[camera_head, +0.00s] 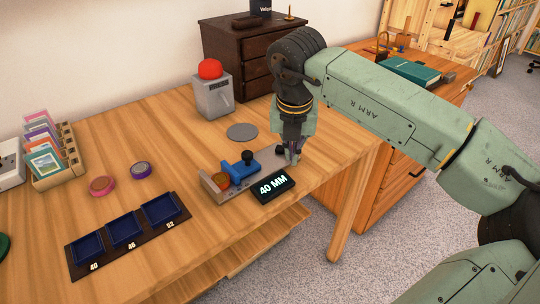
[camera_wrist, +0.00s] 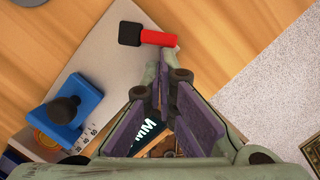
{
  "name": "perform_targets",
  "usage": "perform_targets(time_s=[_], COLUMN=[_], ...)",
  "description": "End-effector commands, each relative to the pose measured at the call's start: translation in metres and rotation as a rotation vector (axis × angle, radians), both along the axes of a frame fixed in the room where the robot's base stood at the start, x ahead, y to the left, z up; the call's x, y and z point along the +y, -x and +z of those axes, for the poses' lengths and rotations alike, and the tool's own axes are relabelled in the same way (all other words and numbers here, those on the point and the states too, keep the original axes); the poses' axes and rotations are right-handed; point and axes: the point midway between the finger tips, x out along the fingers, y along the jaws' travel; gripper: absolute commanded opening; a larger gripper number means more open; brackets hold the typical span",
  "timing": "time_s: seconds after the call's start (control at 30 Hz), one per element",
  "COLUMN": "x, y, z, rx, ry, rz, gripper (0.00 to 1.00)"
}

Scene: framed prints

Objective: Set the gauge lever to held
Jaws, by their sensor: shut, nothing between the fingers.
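The gauge (camera_head: 216,192) is a grey-topped bar on the table with a blue slider (camera_head: 240,169) carrying a black knob. The slider also shows in the wrist view (camera_wrist: 62,118), beside a numbered scale and an orange disc. The gauge lever (camera_wrist: 159,39) is a short red bar with a black block at its left end, lying across the grey plate; in the head view my gripper largely hides it. A black display (camera_head: 273,186) reads 40 MM. My gripper (camera_wrist: 161,68) points down, shut and empty, its tips close to the lever's red right end; contact is unclear.
A dark tray (camera_head: 120,248) with blue compartments lies front left. Pink (camera_head: 102,186) and purple (camera_head: 141,170) rings, a grey disc (camera_head: 241,132) and a grey box with red button (camera_head: 212,88) stand around. The table edge is close right of the gauge.

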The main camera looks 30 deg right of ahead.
Motion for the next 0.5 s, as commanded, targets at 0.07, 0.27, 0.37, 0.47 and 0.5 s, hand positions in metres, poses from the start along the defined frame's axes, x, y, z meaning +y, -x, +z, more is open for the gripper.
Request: perform_targets(time_s=[0.07, 0.27, 0.37, 0.47, 0.5], x=[-0.003, -0.011, -0.015, -0.019, -0.020], y=[0.000, -0.002, -0.003, -0.005, -0.005], z=[-0.003, -0.002, -0.002, -0.001, -0.001], rx=[-0.001, -0.002, -0.002, -0.002, -0.002], ry=[0.000, -0.001, -0.001, -0.002, -0.002], rz=[0.048, 0.220, 0.308, 0.392, 0.424], gripper=[0.00, 0.00, 0.00, 0.00, 0.00])
